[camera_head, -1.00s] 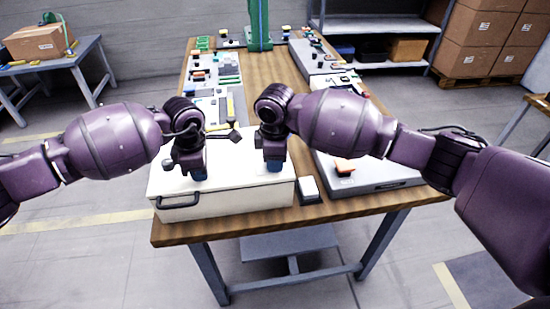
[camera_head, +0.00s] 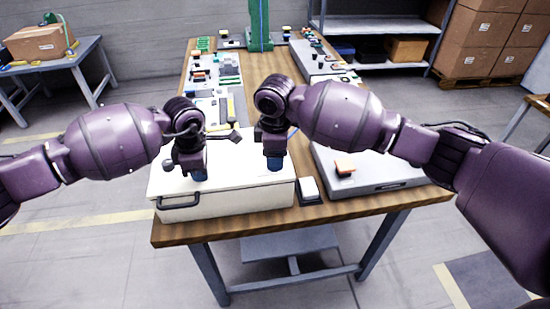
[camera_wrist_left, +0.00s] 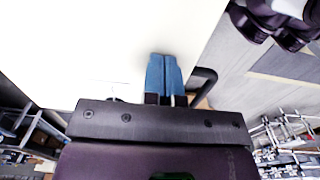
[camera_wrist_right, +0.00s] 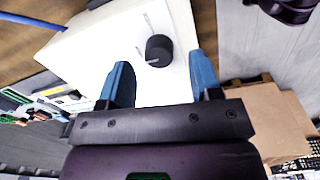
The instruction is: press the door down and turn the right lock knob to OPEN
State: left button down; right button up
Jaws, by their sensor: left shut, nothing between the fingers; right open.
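The white box (camera_head: 225,208) stands at the table's near end, its door (camera_head: 235,172) lying flat on top. My left gripper (camera_head: 199,176) is shut and empty, its blue fingertips at the door's surface near the front handle (camera_head: 180,202). In the left wrist view the shut tips (camera_wrist_left: 164,58) lie against the pale door; I cannot tell how hard they press. My right gripper (camera_head: 274,164) is open above the door's right part. In the right wrist view a black round knob (camera_wrist_right: 159,50) with a thin mark beside it shows between the open fingers (camera_wrist_right: 160,60), apart from both. Any lettering is unreadable.
A small white-topped block (camera_head: 309,188) stands just right of the box. A grey-white panel with an orange switch (camera_head: 345,167) lies further right. Several parts boards and a green post (camera_head: 259,28) stand towards the back of the wooden table (camera_head: 270,222).

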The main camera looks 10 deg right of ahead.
pick_arm(q)
jog(key=shift+s+f, duration=0.2)
jog(key=shift+f, duration=0.1)
pick_arm(e)
notch_tip(320, 180, up, 10)
jog(key=shift+s, duration=0.3)
pick_arm(q)
jog(key=shift+r, duration=0.1)
pick_arm(e)
jog(key=shift+a, duration=0.1)
pick_arm(q)
jog(key=shift+w+r+p, duration=0.2)
jog(key=shift+r+p, duration=1.4)
jog(key=shift+r, duration=2.1)
pick_arm(e)
notch_tip(320, 180, up, 4)
jog(key=shift+f, duration=0.1)
pick_arm(q)
jog(key=shift+s+f, duration=0.1)
pick_arm(e)
jog(key=shift+s, duration=0.1)
